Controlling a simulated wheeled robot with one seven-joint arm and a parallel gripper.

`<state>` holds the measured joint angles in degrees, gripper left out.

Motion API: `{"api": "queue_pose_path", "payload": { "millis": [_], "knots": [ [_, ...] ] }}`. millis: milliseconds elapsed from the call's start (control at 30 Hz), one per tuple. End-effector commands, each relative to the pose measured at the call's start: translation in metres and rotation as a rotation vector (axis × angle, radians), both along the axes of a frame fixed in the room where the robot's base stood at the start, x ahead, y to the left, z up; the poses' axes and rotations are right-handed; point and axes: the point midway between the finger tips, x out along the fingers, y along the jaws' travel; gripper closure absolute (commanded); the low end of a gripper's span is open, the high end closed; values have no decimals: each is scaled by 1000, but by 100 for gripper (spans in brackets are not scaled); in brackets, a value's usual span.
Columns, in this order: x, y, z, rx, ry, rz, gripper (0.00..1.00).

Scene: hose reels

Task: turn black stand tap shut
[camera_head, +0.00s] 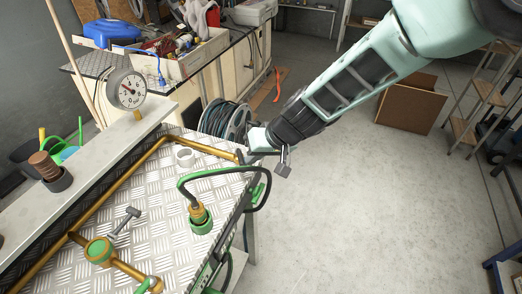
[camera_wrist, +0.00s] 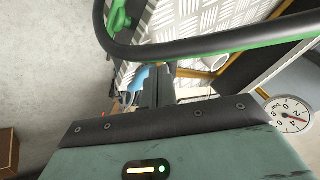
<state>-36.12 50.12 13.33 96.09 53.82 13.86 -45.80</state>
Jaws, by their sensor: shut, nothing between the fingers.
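My gripper (camera_head: 260,147) is at the far right corner of the tread-plate bench, beside the end of a brass pipe (camera_head: 222,151). In the wrist view its dark fingers (camera_wrist: 156,86) are together, with no object seen between them. I cannot clearly make out a black stand tap; its place near my gripper may be hidden. A grey T-shaped handle (camera_head: 125,219) stands beside a green and brass fitting (camera_head: 99,250) at the left. A black hose with a green stripe (camera_head: 228,173) arches from another green and brass fitting (camera_head: 200,217); it crosses the wrist view (camera_wrist: 210,46) close to my fingers.
A pressure gauge (camera_head: 126,89) stands on the ledge behind, and shows in the wrist view (camera_wrist: 290,115). A hose reel (camera_head: 222,119) is beyond the bench corner. The floor (camera_head: 350,210) to the right is clear.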

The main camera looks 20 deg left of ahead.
Motion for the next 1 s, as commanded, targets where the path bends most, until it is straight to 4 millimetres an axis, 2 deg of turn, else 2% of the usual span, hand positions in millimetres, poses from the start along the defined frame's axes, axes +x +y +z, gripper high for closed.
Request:
{"api": "queue_pose_path", "payload": {
  "millis": [567,1000],
  "knots": [
    [-5,3,0,1,-1,-68,100],
    [-23,20,5,-1,0,-386,100]
  ]
}}
